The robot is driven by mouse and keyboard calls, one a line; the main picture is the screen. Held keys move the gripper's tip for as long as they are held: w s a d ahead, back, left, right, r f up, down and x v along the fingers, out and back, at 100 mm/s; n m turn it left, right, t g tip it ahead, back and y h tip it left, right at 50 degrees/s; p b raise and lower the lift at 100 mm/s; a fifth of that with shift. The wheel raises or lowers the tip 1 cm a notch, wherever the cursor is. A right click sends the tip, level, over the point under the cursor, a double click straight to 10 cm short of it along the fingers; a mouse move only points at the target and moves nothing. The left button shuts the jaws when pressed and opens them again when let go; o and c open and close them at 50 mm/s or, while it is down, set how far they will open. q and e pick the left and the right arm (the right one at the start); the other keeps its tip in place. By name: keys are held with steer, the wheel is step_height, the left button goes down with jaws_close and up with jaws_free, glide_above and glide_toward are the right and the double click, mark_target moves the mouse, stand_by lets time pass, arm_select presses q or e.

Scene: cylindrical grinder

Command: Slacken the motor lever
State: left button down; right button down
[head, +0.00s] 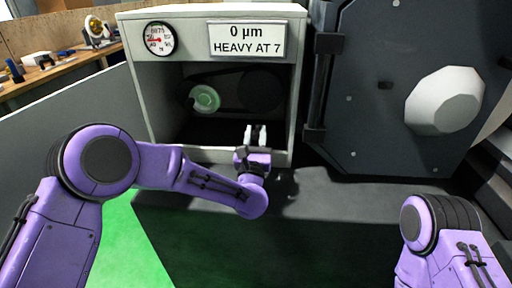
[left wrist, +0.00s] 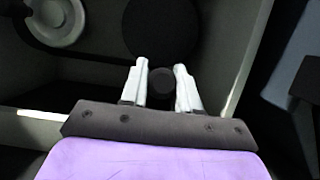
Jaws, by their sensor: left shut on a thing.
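My left gripper (head: 256,135) is at the lower right of the open front of a grey cabinet. In the left wrist view its two pale fingers (left wrist: 161,83) stand either side of a small dark round knob (left wrist: 161,80), which looks like the end of the motor lever. The gripper is shut on this knob. The rest of the lever is hidden or lost in the dark. Behind it is a large dark disc (left wrist: 160,28), which also shows in the head view (head: 261,90). My right gripper is out of view; only part of that arm shows.
The cabinet (head: 218,12) carries a dial gauge (head: 159,38) and a sign (head: 247,39) reading "0 µm, HEAVY AT 7". A pale green wheel (head: 205,99) sits inside, left. A dark machine panel (head: 365,110) stands right. A workbench (head: 50,68) is at far left.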

arm_select(q)
steer(key=shift+f, duration=0.2)
steer(key=shift+r, duration=0.15)
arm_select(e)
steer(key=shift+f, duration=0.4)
arm_select(q)
steer(key=c, duration=0.9)
jaws_free()
